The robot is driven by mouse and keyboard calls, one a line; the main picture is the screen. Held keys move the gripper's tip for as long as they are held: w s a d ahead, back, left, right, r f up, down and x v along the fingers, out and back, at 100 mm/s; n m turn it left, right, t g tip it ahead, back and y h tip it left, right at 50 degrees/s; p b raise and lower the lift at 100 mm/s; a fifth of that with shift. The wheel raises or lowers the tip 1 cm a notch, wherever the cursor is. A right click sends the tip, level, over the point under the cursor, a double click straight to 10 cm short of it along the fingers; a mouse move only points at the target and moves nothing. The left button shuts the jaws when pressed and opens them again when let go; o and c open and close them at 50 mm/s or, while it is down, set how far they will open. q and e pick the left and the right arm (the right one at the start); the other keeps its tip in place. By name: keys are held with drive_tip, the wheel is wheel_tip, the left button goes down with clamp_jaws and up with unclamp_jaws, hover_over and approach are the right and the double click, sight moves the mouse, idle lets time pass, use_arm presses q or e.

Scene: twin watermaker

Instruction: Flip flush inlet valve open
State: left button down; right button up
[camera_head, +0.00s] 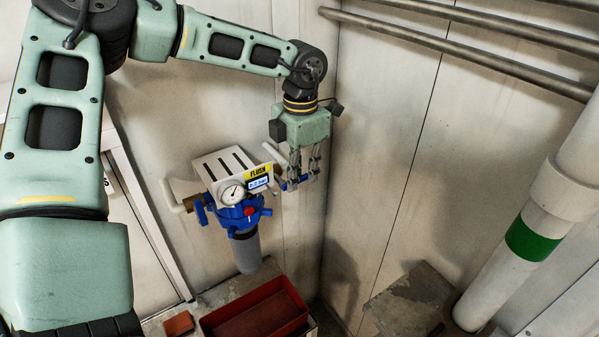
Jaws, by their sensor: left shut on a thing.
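The flush unit (240,215) is mounted on the wall left of the corner, with a blue head, a round gauge (231,194), a small display under a yellow FLUSH label (260,172) and a grey filter bowl (246,252). A blue valve handle (201,212) hangs on its left pipe. Another blue handle (292,185) is on its right side. My left gripper (301,183) points down over the right side and is shut on this right blue handle. The fingers partly hide the handle. My right gripper is not in view.
A red tray (258,312) sits below the filter bowl, with a small orange-red block (178,323) to its left. Metal pipes (460,45) run along the right wall. A thick white pipe with a green band (533,238) stands at right.

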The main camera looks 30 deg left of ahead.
sight(306, 174)
use_arm(q)
drive_tip(key=shift+w+f+g+y+b, duration=0.2)
drive_tip(key=shift+g+y+b, duration=0.15)
drive_tip(key=shift+g, duration=0.15)
drive_tip(key=shift+r, duration=0.1)
drive_tip(key=c, duration=1.9)
unclamp_jaws()
drive_tip(key=shift+s, duration=0.1)
drive_tip(key=shift+o, duration=0.2)
wheel_tip(306, 174, up, 12)
drive_tip(key=w, duration=0.1)
drive_tip(key=shift+w+d, duration=0.2)
drive_tip(key=shift+d, duration=0.05)
